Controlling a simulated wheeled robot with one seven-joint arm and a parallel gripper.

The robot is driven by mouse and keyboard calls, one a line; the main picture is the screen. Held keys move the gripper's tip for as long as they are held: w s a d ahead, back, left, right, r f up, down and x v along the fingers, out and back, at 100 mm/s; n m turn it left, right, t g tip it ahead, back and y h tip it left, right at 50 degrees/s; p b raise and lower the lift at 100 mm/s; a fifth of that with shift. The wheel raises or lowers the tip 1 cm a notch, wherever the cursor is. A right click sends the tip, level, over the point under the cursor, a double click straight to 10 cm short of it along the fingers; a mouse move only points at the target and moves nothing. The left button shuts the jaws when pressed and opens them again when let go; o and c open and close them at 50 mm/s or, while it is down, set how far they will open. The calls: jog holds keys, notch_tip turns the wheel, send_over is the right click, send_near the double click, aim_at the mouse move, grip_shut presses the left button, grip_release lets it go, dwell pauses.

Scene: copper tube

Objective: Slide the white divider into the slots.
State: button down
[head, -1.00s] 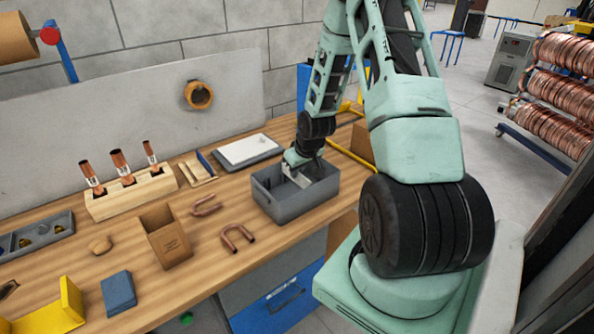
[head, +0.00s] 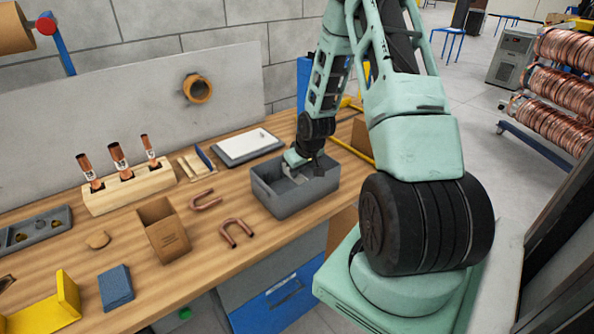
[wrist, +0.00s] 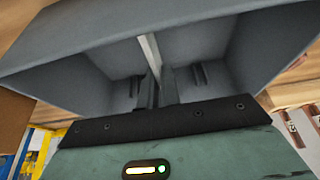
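The grey box (head: 285,205) is open on top and stands on the workbench near my arm. The white divider (head: 292,180) is inside the box, partly hidden by my gripper (head: 306,175) in the head view. In the wrist view the divider (wrist: 149,52) shows as a thin pale upright edge between the fingers of my gripper (wrist: 158,92). The fingers are close together with the divider between them, inside the box. Short dark vertical ribs (wrist: 198,74) show on the box's inner wall. The divider's lower edge is hidden, so I cannot tell whether it sits in the slots.
A grey-framed white panel (head: 248,146) lies behind the box. Bent copper tubes (head: 236,233) and an open cardboard box (head: 165,230) are to the left. A wooden block with copper pieces (head: 130,190) stands farther left. Bare bench lies in front of the box.

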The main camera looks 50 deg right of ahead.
aim_at(297, 183)
jog(key=shift+f+b, duration=1.1)
jog(key=shift+f, duration=0.45)
jog(key=c, duration=1.5)
grip_release()
jog(key=shift+r, duration=0.1)
jog(key=shift+c, duration=0.2)
jog(key=p+v, duration=0.1)
jog(key=v, duration=1.6)
jog(key=shift+r, duration=0.2)
jog(key=shift+d, duration=0.1)
